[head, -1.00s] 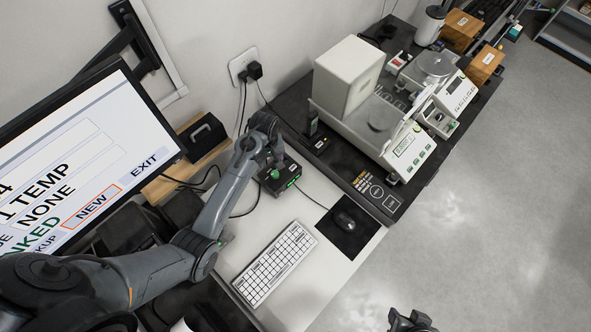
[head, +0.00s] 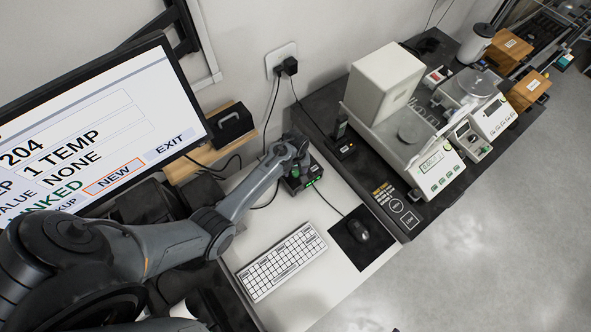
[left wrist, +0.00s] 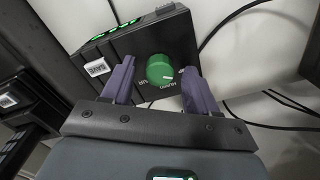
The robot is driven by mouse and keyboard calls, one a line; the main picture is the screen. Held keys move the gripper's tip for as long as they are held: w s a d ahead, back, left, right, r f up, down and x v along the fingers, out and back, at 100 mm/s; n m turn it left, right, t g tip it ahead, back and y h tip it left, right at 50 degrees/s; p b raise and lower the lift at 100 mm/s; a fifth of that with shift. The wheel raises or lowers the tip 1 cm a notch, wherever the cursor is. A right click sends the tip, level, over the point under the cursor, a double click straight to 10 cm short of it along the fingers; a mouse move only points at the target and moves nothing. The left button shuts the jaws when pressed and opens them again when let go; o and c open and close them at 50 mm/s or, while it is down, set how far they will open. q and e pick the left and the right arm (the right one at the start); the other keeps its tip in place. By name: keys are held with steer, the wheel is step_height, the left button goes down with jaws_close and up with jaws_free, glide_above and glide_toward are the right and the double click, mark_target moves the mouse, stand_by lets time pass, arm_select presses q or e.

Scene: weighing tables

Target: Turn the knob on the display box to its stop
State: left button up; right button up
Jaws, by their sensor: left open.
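The display box (head: 309,181) is a small black box with green lit digits, standing on the white desk top by the wall. In the left wrist view the box (left wrist: 120,55) fills the upper middle, with a white label on its face. Its round green knob (left wrist: 160,69) has a white pointer mark, and lettering surrounds it. My left gripper (head: 297,164) is at the box in the head view. In the left wrist view its two purple fingers (left wrist: 159,84) are open, one on each side of the knob, with gaps between them and it. My right gripper is not in view.
A large monitor (head: 95,130) stands at left. Balances (head: 436,172) stand on the dark table at right. Cables (left wrist: 235,25) run behind the box.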

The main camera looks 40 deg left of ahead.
arm_select(q)
steer(key=c, duration=1)
steer(key=shift+c, duration=0.2)
